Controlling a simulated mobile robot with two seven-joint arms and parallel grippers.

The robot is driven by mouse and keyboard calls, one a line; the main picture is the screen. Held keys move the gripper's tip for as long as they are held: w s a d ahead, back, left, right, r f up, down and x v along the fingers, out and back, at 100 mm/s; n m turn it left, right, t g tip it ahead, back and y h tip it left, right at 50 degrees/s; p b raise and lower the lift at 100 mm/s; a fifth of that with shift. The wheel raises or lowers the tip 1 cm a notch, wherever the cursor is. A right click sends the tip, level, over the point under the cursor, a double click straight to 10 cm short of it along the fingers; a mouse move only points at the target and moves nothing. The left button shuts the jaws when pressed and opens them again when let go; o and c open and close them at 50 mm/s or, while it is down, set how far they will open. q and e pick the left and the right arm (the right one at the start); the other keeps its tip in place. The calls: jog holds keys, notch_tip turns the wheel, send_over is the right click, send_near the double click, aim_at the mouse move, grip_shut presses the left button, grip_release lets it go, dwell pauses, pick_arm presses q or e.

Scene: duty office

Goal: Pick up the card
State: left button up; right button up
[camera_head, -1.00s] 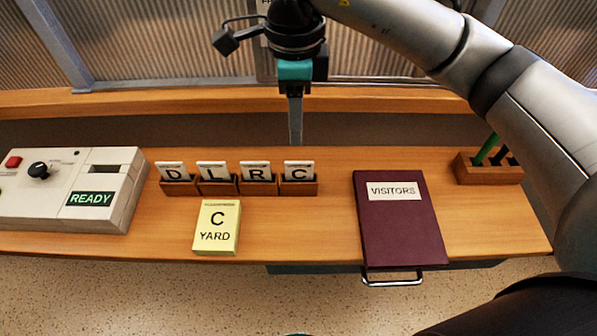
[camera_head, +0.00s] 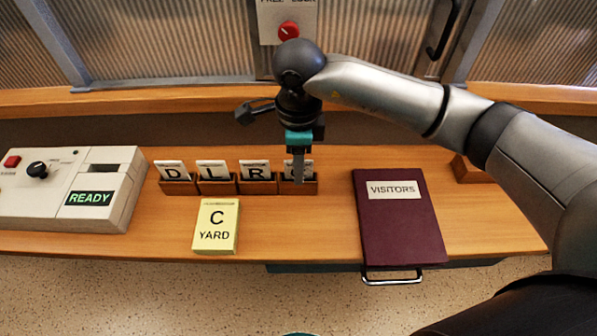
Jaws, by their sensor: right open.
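White cards stand upright in a row of wooden slots (camera_head: 217,187): the D card (camera_head: 174,170), the L card (camera_head: 212,169), the R card (camera_head: 256,169) and a rightmost card. That rightmost card is mostly hidden behind my right gripper (camera_head: 299,180), whose fingers point down in front of it. The right gripper is open; whether it touches the card cannot be told. A yellow pad (camera_head: 216,226) marked "C YARD" lies in front of the slots. My left gripper is not in view.
A beige machine (camera_head: 70,190) with a lit READY sign stands at the left. A maroon VISITORS book (camera_head: 400,220) lies right of the slots. A wooden pen holder (camera_head: 467,170) is partly hidden by my arm. The desk between slots and book is clear.

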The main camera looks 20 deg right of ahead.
jog(key=shift+c, duration=0.2)
grip_shut()
dwell(0.4)
